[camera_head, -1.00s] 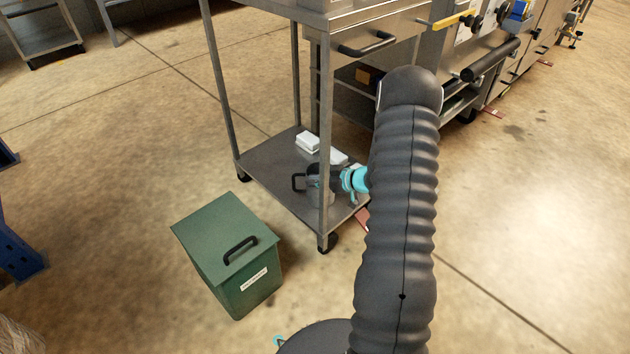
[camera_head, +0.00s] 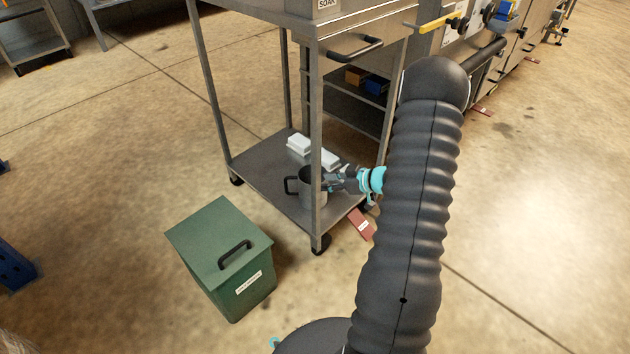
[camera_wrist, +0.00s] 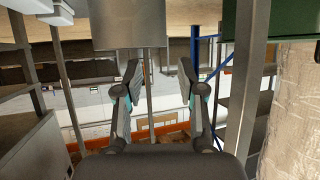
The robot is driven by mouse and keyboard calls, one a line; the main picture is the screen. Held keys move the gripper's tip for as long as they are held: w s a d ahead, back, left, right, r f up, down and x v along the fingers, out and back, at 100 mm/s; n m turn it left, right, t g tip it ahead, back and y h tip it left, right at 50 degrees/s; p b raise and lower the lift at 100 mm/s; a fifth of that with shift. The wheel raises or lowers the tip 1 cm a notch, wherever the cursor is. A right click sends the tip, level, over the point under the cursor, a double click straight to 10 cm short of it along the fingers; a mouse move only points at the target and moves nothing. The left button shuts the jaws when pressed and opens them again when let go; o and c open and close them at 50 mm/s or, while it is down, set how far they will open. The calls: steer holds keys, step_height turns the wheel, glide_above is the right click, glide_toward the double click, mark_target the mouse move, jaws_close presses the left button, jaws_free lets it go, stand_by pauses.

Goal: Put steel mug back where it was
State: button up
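The steel mug (camera_head: 309,196) stands upright on the lower shelf (camera_head: 262,163) of a steel cart, near its front corner post, which hides part of it. Its dark handle (camera_head: 290,186) points left. My gripper (camera_head: 335,183) is just right of the mug, at about rim height. In the wrist view, my gripper (camera_wrist: 160,72) has its two fingers spread with nothing between them. A grey metal surface, apparently the mug (camera_wrist: 143,25), lies just beyond the fingertips and looks apart from them.
White blocks (camera_head: 299,145) lie behind the mug on the shelf. The cart's front post (camera_head: 316,130) stands close to my gripper. A green lidded box (camera_head: 205,245) is on the floor to the left. A red wedge (camera_head: 361,224) is by the cart's right side.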

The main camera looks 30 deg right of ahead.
steer(key=shift+v, duration=1.9)
steer(key=s+d+f+m+g+h, duration=0.2)
steer(key=s+d+f+m+h, duration=0.1)
steer(key=d+f+h, duration=0.5)
steer(key=s+d+r+m+g+h+p, duration=0.2)
steer(key=s+d+r+m+g+h, duration=0.15)
steer(key=s+r, duration=0.5)
steer(key=s+a+r+y+p, duration=0.1)
steer(key=s+a+r, duration=0.4)
steer(key=a+r, duration=0.6)
steer(key=s+a+r+y+p, duration=0.1)
steer(key=s+a+r, duration=0.4)
steer(key=a+r, duration=0.6)
steer(key=s+a+r+m+t+y+p, duration=0.1)
steer(key=s+a+r+p, duration=0.2)
steer(key=a+r, duration=0.8)
steer(key=shift+s+r+y, duration=0.35)
steer(key=shift+s+r, duration=0.5)
steer(key=shift+s, duration=0.2)
